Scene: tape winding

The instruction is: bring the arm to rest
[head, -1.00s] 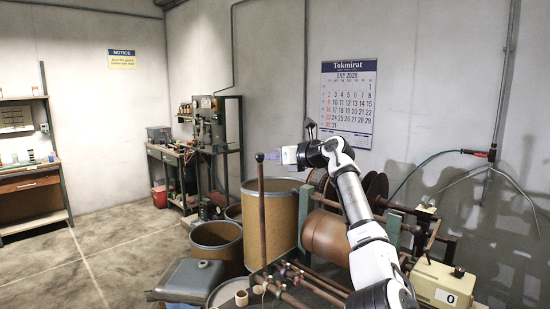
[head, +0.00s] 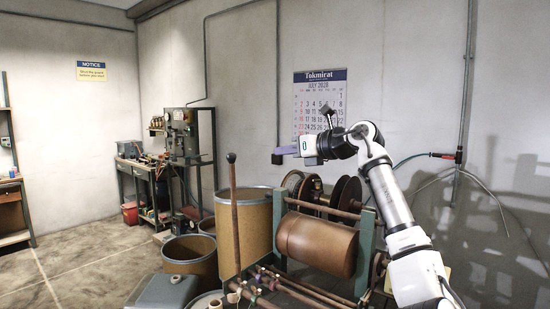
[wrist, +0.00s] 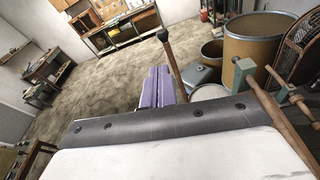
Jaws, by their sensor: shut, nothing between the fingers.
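My gripper (head: 278,155) is at the end of my raised white arm in the head view, in front of the wall calendar and above the winding machine. Its fingers are shut with nothing between them. In the wrist view the purple fingers (wrist: 158,88) lie side by side, pointing out over the floor. The winding machine, with its brown roll (head: 318,243) on a green frame, stands below the gripper and apart from it.
An upright rod with a dark knob (head: 234,200) rises left of the gripper. A tan drum (head: 245,222) and several bins stand beside the machine. A workbench (head: 150,180) stands by the back wall. Open floor (head: 75,245) lies at the left.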

